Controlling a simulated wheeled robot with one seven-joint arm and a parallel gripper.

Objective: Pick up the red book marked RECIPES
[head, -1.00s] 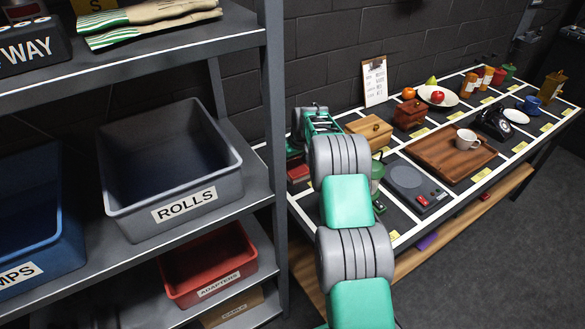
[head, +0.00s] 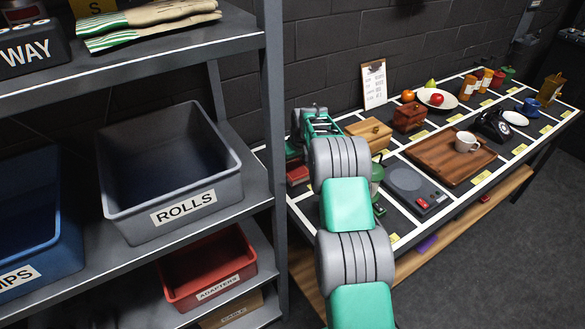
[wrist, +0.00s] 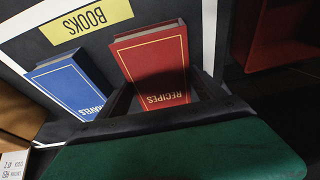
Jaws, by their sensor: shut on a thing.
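The red book marked RECIPES (wrist: 154,62) has gold lettering and lies in front of my gripper (wrist: 163,94) in the wrist view. My gripper is shut on its near end, with dark fingers at both sides. Part of the book (head: 297,174) also shows in the head view, at the left end of the table near the shelf. My arm hides most of the gripper there. I cannot tell whether the book is clear of the surface.
A blue book (wrist: 66,84) lies left of the red one, by a yellow BOOKS label (wrist: 87,20). A wooden box (head: 370,132) and a grey scale-like device (head: 408,183) are on the table (head: 400,222). A shelf rack with a grey ROLLS bin (head: 165,165) stands close at left.

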